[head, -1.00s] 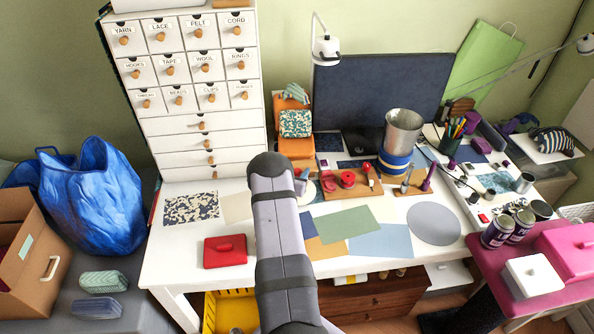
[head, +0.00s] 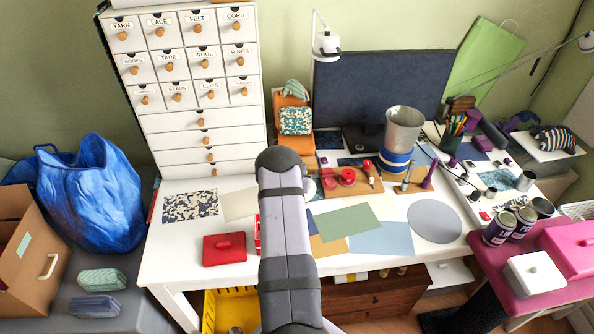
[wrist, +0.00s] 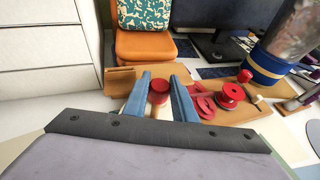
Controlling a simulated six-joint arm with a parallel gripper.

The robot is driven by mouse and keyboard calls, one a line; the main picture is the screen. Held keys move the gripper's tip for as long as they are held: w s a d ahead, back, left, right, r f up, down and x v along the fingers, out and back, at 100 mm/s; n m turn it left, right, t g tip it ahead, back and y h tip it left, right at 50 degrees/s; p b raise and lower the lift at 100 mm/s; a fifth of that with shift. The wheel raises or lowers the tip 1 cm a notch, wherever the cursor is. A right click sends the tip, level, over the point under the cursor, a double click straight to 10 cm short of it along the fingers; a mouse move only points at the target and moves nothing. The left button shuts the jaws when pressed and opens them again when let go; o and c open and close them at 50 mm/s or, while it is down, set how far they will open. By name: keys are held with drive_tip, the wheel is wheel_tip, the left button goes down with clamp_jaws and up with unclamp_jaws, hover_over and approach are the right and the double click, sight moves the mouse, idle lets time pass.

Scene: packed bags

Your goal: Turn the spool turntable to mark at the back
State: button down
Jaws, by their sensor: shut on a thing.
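My gripper (wrist: 160,92) shows in the wrist view with its two blue fingers on either side of a red knob (wrist: 159,84) on a pale peg, and it is shut on this knob. Several red spools (wrist: 230,93) stand just right of the fingers on a brown wooden board (wrist: 232,113). In the head view the red spools (head: 347,176) and the board (head: 345,194) show right of my arm. My arm hides the fingertips and the held knob there. I cannot make out the turntable's outline or its mark.
An orange stand (wrist: 146,46) with a patterned item is close behind the fingers. A metal cup (head: 403,128) on a blue-banded base is to the right. The white drawer cabinet (head: 190,125) is to the left. Flat sheets (head: 347,222) lie in front on the white desk.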

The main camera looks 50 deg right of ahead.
drive_tip(key=shift+r, duration=0.1)
drive_tip(key=c, duration=1.5)
unclamp_jaws()
drive_tip(key=shift+o, duration=0.2)
drive_tip(key=shift+a, duration=0.1)
drive_tip(key=b+v, duration=0.2)
drive_tip(key=v, duration=0.5)
drive_tip(key=shift+s, duration=0.15)
